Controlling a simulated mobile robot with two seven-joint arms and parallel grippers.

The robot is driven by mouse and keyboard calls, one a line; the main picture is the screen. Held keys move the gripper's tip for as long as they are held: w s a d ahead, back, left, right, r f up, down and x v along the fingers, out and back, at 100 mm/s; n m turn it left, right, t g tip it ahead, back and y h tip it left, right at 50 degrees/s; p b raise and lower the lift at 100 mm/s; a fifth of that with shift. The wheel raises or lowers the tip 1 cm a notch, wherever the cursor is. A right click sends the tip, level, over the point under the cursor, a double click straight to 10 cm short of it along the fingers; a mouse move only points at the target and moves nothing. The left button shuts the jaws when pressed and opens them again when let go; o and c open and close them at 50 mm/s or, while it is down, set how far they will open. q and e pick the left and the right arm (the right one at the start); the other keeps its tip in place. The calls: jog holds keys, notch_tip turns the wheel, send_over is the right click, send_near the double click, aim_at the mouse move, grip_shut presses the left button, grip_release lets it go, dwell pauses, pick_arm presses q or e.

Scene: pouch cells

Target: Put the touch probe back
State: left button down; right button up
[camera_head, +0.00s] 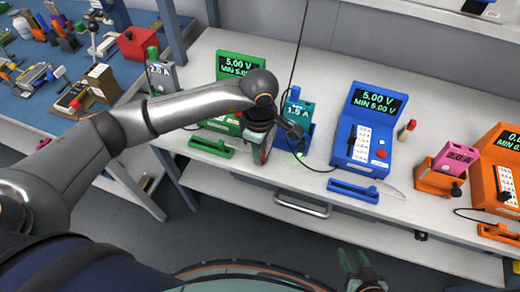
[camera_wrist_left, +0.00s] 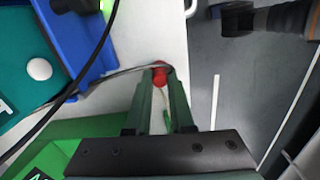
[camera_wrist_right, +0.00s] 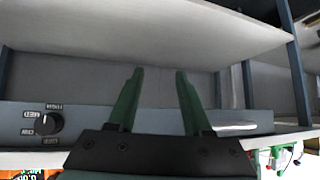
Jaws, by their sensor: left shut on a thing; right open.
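My left gripper (camera_head: 264,156) is shut on the red-ended touch probe (camera_wrist_left: 160,74), above the bench's front edge by the green tester (camera_head: 225,124). In the left wrist view, the probe sits between the green fingertips, with a thin grey cable by it; its lower part is mostly hidden. A low green holder (camera_head: 210,148) lies on the bench to the left of the gripper. My right gripper (camera_head: 362,272) is open and empty, away from the bench top; its spread fingers show in the right wrist view (camera_wrist_right: 155,95).
A teal 1.5 A cell (camera_head: 299,112) stands in a blue stand close right of my left gripper. A blue tester (camera_head: 378,110), a low blue holder (camera_head: 353,190) and an orange tester (camera_head: 490,165) stand further right. A dark cable hangs near the left gripper.

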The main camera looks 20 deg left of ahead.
pick_arm(q)
jog(key=shift+f+b, duration=0.25)
jog(key=shift+b, duration=0.05)
jog(key=c, duration=0.8)
grip_release()
jog(key=shift+r, duration=0.1)
pick_arm(e)
jog(key=shift+f, duration=0.2)
pick_arm(q)
jog(key=shift+r+p, duration=0.2)
jog(key=shift+p, duration=0.1)
jog(key=shift+r, duration=0.35)
notch_tip(320, 180, up, 11)
jog(key=shift+r+b, duration=0.15)
jog(key=shift+b, duration=0.15)
pick_arm(e)
jog(key=shift+f, duration=0.15)
jog(key=shift+c, duration=0.3)
